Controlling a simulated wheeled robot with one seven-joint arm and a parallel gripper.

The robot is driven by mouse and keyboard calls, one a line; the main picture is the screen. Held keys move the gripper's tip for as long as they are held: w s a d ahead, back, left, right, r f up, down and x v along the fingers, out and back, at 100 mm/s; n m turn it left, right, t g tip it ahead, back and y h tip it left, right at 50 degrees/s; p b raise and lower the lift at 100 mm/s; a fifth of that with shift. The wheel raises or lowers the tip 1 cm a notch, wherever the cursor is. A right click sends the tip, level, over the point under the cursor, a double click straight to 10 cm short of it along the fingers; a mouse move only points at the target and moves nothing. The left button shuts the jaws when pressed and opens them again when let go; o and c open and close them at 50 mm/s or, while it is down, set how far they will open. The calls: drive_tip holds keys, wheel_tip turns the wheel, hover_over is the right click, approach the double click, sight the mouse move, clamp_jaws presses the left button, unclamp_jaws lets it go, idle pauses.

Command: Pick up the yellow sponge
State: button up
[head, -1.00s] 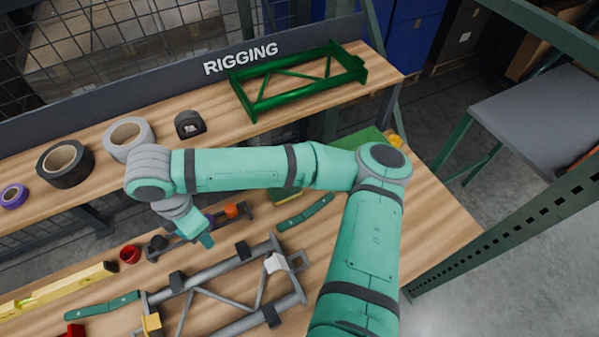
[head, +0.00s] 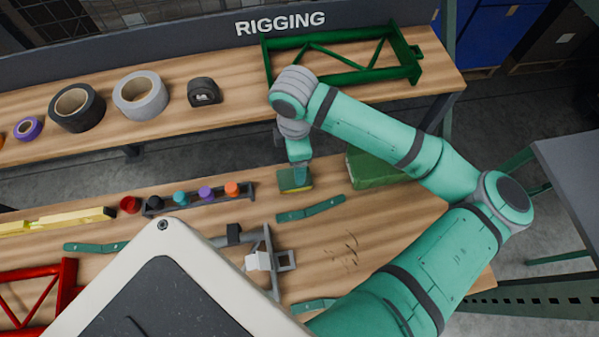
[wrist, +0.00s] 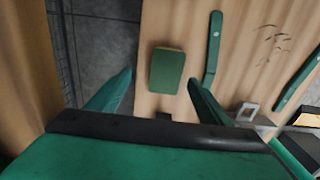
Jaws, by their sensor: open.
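The sponge (head: 295,182) lies flat on the near wooden bench, close to its back edge. It has a green top and a thin yellow edge. In the wrist view the sponge (wrist: 166,70) sits ahead, between the lines of the two fingers. My gripper (wrist: 160,84) is open and empty, its green fingers apart on either side of the sponge in the picture. In the head view my gripper (head: 297,174) points down just over the sponge, hiding part of its back. I cannot tell the exact height between them.
A green bent strip (head: 310,208) lies right in front of the sponge. A green box (head: 372,170) stands to its right. A rack of coloured knobs (head: 195,198) is to its left. A grey frame (head: 268,255) lies in front. The bench right of the frame is mostly clear.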

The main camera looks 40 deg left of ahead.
drive_tip(key=shift+s+a+f, duration=0.1)
drive_tip(key=shift+s+f, duration=0.25)
drive_tip(key=shift+f, duration=0.25)
drive_tip(key=shift+s+d+f, duration=0.15)
drive_tip(key=shift+d+f, duration=0.25)
drive_tip(key=shift+f, duration=0.4)
drive_tip(key=f, duration=0.3)
drive_tip(key=shift+s+f, duration=0.2)
drive_tip(key=shift+s, duration=0.2)
drive_tip(key=shift+w+f, duration=0.1)
drive_tip(key=shift+f, duration=0.5)
drive_tip(key=shift+w, duration=0.15)
drive_tip(key=c, duration=1.1)
drive_tip(key=shift+a, duration=0.1)
